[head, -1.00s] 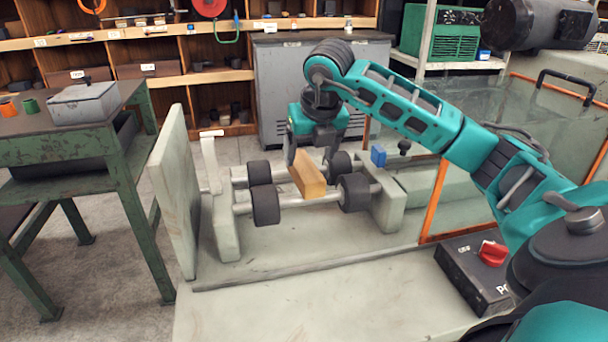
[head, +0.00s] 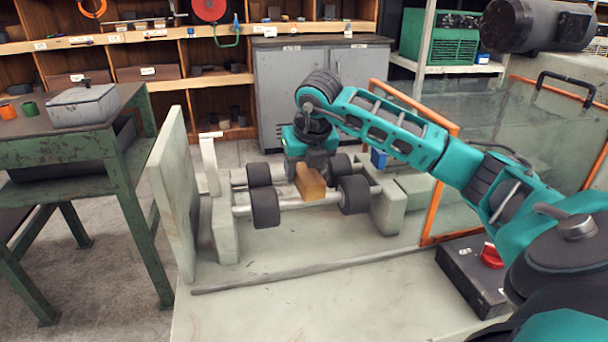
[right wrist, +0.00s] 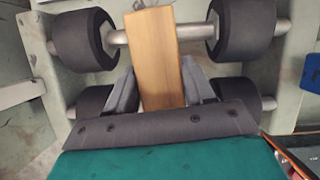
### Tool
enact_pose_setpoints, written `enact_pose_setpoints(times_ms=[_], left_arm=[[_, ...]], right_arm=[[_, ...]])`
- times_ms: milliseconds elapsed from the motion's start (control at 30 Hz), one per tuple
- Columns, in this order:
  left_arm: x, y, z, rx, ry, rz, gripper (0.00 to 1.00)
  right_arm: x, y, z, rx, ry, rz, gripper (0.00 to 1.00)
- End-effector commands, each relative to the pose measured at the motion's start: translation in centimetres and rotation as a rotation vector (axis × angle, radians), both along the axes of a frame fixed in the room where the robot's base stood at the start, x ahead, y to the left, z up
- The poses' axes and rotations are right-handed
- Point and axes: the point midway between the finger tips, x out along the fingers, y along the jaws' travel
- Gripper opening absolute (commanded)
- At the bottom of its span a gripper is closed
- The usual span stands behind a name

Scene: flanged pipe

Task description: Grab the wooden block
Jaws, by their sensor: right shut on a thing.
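The wooden block (head: 310,184) lies across the two metal roller shafts, between the black rollers. My right gripper (head: 309,168) is lowered over the block's far part from behind and above. In the right wrist view the block (right wrist: 154,58) runs between the two fingers of the right gripper (right wrist: 160,85), one on each side, and they are shut on it. The block's near end sticks out past the fingers over a shaft. The fingertips are largely hidden in the head view. My left gripper is not in view.
A pale upright plate (head: 172,190) stands at the left of the fixture. A blue block (head: 379,159) is at its right. A control box with a red knob (head: 491,254) sits at front right.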

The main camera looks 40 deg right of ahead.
Motion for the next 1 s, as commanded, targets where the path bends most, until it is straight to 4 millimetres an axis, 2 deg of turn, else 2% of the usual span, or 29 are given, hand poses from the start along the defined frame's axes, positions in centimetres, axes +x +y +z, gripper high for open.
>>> enact_pose_setpoints(times_ms=[33, 233, 467, 633, 767, 1000], left_arm=[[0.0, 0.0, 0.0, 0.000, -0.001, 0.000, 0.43], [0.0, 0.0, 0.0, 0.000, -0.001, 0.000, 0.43], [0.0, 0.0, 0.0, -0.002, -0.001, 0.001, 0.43], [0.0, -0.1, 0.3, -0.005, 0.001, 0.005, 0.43], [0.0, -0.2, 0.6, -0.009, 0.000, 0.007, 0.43], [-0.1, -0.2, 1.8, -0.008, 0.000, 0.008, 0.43]], right_arm=[[0.0, 0.0, 0.0, 0.000, 0.000, 0.000, 0.37], [0.0, 0.0, 0.0, 0.000, 0.000, 0.000, 0.18], [0.0, 0.0, 0.1, 0.000, -0.001, -0.001, 0.18], [0.1, 0.0, 1.0, 0.000, -0.003, -0.001, 0.18], [0.1, 0.0, 2.7, 0.001, -0.005, -0.001, 0.18], [0.1, 0.0, 8.2, 0.001, -0.008, 0.001, 0.18]])
